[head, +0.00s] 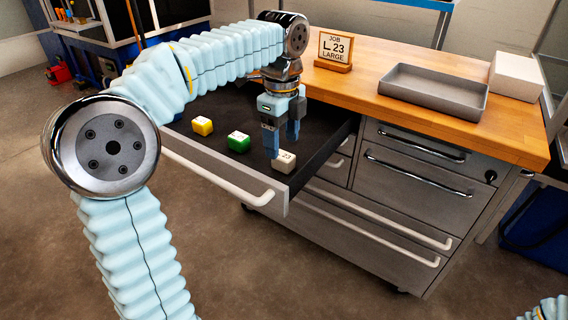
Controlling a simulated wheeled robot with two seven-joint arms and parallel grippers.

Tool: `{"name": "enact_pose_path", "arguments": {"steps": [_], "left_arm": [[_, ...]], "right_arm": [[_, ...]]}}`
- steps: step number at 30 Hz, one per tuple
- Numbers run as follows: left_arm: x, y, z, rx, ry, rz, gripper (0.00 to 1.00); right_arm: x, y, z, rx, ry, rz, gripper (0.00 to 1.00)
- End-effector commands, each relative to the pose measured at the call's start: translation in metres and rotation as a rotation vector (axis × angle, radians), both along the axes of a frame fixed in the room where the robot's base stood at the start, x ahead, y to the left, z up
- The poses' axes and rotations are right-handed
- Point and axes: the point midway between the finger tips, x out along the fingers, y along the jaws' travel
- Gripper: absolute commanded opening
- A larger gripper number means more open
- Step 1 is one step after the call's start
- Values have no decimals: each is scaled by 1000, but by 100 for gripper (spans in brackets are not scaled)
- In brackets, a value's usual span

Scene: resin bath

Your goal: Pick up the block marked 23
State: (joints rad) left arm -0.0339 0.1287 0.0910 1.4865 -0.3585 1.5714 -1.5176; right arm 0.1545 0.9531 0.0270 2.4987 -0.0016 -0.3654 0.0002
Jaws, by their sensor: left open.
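The white block marked 23 (284,162) lies in the open drawer (222,165), near its front right corner. My left gripper (282,146) points down into the drawer, just above and beside the block. It is open, with one finger at the left side of the block and the other behind it. I cannot tell whether a finger touches the block. A job sign (335,51) on the worktop reads "JOB L 23 LARGE". My right gripper is not in view.
A green block (238,142) and a yellow block (202,126) lie in the drawer to the left. The drawer's front wall and white handle (225,178) stand before them. A grey tray (433,91) and a white box (516,76) are on the wooden worktop (390,62).

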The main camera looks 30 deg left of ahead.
Motion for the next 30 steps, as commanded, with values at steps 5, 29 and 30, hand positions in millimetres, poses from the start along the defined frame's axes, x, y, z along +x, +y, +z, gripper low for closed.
{"name": "enact_pose_path", "arguments": {"steps": [5,29,30], "left_arm": [[2,-1,-27,0,5,1,66],[3,-1,-51,0,1,1,11],[3,-1,-51,0,0,1,9]], "right_arm": [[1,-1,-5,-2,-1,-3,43],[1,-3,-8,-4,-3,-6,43],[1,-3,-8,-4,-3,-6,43]]}}
